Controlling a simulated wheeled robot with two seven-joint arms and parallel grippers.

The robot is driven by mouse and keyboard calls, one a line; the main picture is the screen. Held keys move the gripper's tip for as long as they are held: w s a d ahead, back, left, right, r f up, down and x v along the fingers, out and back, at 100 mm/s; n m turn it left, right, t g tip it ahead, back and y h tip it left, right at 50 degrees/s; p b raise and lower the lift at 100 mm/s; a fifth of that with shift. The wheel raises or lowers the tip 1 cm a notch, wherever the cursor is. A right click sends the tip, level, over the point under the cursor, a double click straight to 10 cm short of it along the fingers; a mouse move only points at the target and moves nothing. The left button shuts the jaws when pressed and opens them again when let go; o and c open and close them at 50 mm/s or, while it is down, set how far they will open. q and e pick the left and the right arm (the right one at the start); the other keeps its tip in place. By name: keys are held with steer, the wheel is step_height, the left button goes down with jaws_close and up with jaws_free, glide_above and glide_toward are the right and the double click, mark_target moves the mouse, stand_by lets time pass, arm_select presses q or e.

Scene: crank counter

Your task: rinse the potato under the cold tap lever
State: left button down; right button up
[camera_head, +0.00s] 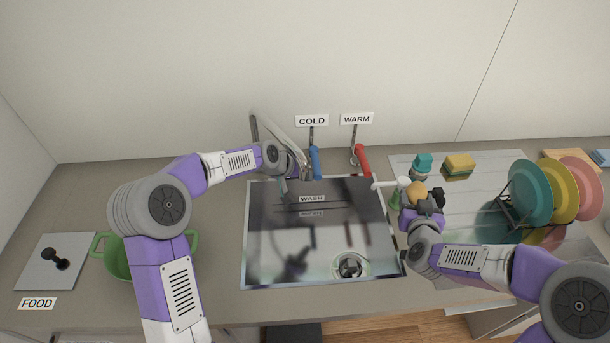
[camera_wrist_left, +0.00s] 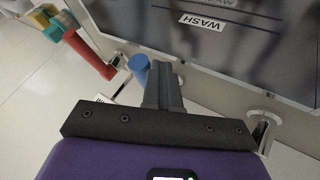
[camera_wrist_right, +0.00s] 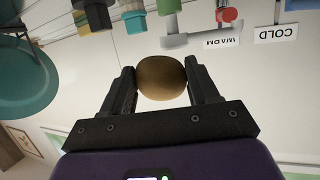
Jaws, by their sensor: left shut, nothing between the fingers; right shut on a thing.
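The brown potato (camera_wrist_right: 161,77) is held between the fingers of my right gripper (camera_wrist_right: 163,88). In the head view the potato (camera_head: 417,191) is right of the sink, above the drainer side and away from the cold lever. The blue lever (camera_head: 315,161) stands under the COLD sign (camera_head: 312,120) behind the sink. My left gripper (camera_wrist_left: 165,85) is shut and empty, with its fingers close beside the blue lever (camera_wrist_left: 139,68); I cannot tell whether they touch. The sink (camera_head: 262,272) has a WASH label. In the head view my left wrist partly hides the tap area.
A red lever (camera_head: 362,158) stands under the WARM sign (camera_head: 357,119). Several plates (camera_head: 530,190), a sponge (camera_head: 458,165) and a teal-topped item (camera_head: 422,163) are at the right. A green pot (camera_head: 115,258) and a FOOD board (camera_head: 40,278) are at the left.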

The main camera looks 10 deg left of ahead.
arm_select(q)
steer(key=s+a+r, duration=0.6)
steer(key=a+r, duration=0.1)
steer(key=shift+s, duration=0.25)
steer(key=shift+a+f, duration=0.1)
